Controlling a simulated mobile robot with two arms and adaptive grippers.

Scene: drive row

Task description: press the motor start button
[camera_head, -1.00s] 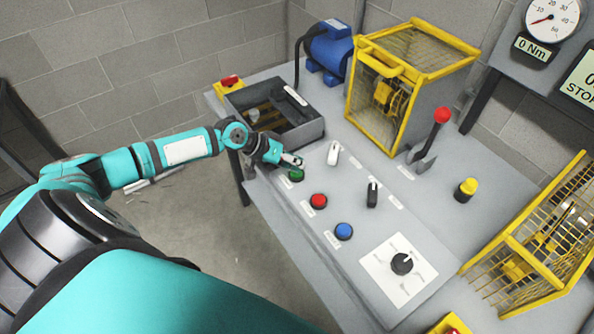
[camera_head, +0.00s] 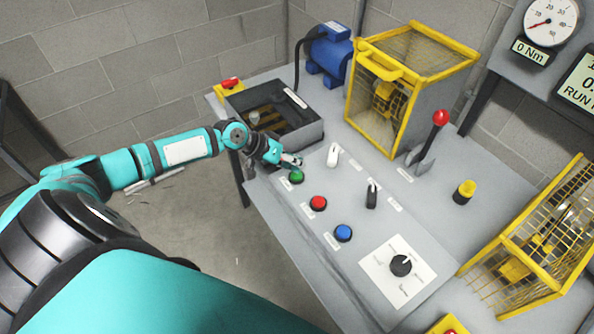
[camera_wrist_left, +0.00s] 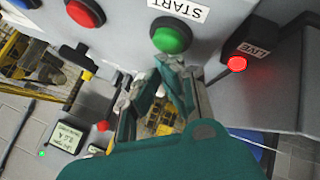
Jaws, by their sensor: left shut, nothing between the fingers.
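The green start button (camera_head: 296,177) sits on the grey bench panel, at the far end of a row of buttons. In the left wrist view the green button (camera_wrist_left: 172,38) stands beside a label reading START (camera_wrist_left: 178,8). My left gripper (camera_head: 296,161) is shut and empty, with its tips right by the green button. In the wrist view the closed fingertips (camera_wrist_left: 168,62) are close to the button's rim; I cannot tell if they touch it. The display (camera_head: 578,92) at the right edge reads RUN. My right gripper is not in view.
A grey open box (camera_head: 315,132) lies behind my gripper. A yellow cage (camera_head: 428,60) and a red-knobbed lever (camera_head: 430,143) stand farther back.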

